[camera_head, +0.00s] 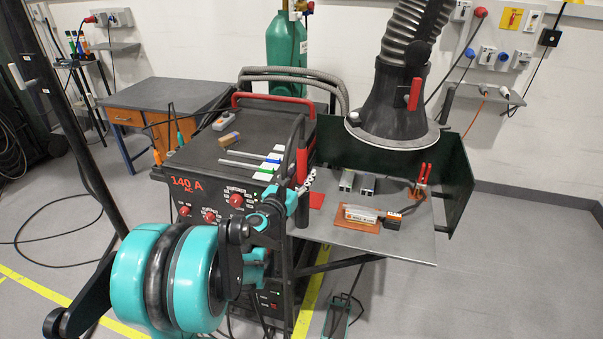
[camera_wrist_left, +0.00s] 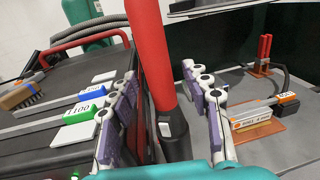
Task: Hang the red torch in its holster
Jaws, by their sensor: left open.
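The red torch (camera_head: 302,163) stands nearly upright at the right front edge of the welding machine, with a red upper part and a dark lower part. In the left wrist view the torch (camera_wrist_left: 150,50) runs between the two purple-and-grey fingers of my left gripper (camera_wrist_left: 160,76). The fingers are open, one on either side, with a gap showing to the right finger. In the head view my left gripper (camera_head: 304,184) is at the torch, partly hidden by its own wrist. I cannot make out the holster or what supports the torch. My right gripper is out of view.
The welding machine (camera_head: 205,165) carries labelled rods and a brush. A metal table (camera_head: 405,245) to the right holds an orange block, metal bars and red-handled pliers, with a dark screen (camera_head: 455,185) behind. An extraction hood (camera_head: 395,110) hangs above the table.

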